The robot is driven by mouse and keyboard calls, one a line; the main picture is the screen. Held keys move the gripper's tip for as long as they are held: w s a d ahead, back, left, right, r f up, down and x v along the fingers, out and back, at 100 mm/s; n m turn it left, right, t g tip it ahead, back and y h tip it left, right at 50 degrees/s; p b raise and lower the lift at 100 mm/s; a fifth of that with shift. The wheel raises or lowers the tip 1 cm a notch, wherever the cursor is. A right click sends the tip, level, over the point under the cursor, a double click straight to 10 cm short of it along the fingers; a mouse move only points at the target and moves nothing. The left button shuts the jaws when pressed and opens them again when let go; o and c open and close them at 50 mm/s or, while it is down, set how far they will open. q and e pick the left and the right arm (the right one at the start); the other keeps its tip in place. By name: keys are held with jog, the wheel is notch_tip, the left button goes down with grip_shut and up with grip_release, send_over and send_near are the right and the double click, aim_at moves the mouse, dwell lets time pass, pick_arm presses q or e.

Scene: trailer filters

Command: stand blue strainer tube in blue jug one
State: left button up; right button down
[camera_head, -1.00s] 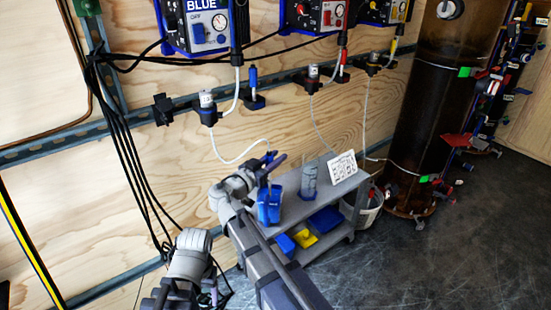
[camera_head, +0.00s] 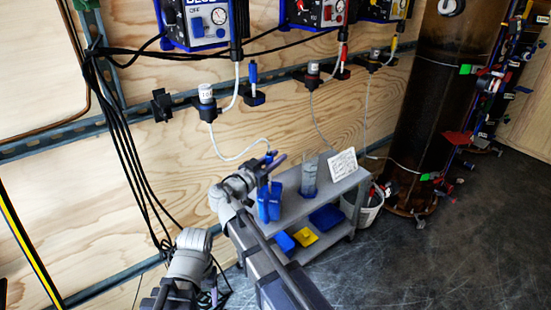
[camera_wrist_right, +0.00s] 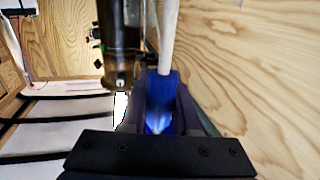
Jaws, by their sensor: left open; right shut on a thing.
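A clear cylinder (camera_head: 309,178) and a white card (camera_head: 343,164) stand on the cart's far part. The lower shelf holds blue and yellow trays (camera_head: 305,237). A white bucket (camera_head: 365,210) is beside the cart. The floor at right is clear.

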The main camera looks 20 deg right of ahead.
pick_arm(q)
jog(key=shift+f, duration=0.3)
pick_arm(e)
jog(key=shift+f, duration=0.3)
jog(key=c, duration=0.6)
grip_release()
pick_arm(q)
jog(key=shift+a, duration=0.1)
pick_arm(e)
jog(key=shift+s, duration=0.1)
